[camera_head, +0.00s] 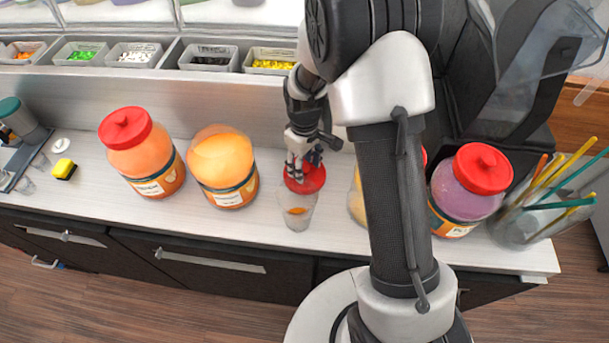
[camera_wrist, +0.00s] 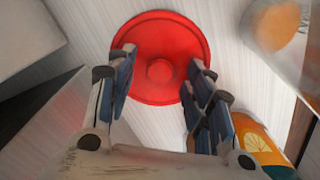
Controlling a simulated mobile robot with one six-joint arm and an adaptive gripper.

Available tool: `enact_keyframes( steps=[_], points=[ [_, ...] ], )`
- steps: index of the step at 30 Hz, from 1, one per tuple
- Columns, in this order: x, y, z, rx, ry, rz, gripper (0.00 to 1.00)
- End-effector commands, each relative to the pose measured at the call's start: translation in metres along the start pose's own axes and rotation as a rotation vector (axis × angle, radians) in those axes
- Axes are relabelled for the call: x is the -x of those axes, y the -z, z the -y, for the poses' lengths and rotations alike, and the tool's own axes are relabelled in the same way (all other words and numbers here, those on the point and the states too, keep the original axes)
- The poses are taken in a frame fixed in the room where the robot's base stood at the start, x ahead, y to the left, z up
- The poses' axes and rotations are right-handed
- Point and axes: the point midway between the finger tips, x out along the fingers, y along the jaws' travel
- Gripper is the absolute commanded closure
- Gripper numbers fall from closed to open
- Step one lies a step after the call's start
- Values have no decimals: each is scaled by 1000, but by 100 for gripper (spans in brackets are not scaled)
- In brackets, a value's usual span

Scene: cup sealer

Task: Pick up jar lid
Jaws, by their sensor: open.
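A red jar lid (camera_wrist: 160,28) with a round knob in its middle lies flat on the pale counter. In the head view the lid (camera_head: 305,180) is partly covered by my gripper. My gripper (camera_head: 303,160) is right above the lid and points down at it. I cannot tell whether the fingertips touch the lid. An open orange jar (camera_head: 222,165) without a lid stands to the left of my gripper.
A clear cup (camera_head: 297,210) with something orange inside stands close in front of the lid. A lidded orange jar (camera_head: 143,155) is further left. A lidded purple jar (camera_head: 466,195) and a straw container (camera_head: 530,215) stand on the right. Topping trays (camera_head: 135,54) line the back.

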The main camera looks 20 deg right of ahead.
Motion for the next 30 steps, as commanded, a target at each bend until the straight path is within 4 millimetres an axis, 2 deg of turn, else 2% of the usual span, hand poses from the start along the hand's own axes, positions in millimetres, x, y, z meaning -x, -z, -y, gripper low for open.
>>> enact_keyframes(
  steps=[7,27,30],
  points=[
    [-3,0,-1,-1,-1,-1,52],
    [-3,0,0,-1,-1,-1,97],
    [-3,0,-1,-1,-1,-1,100]
  ],
)
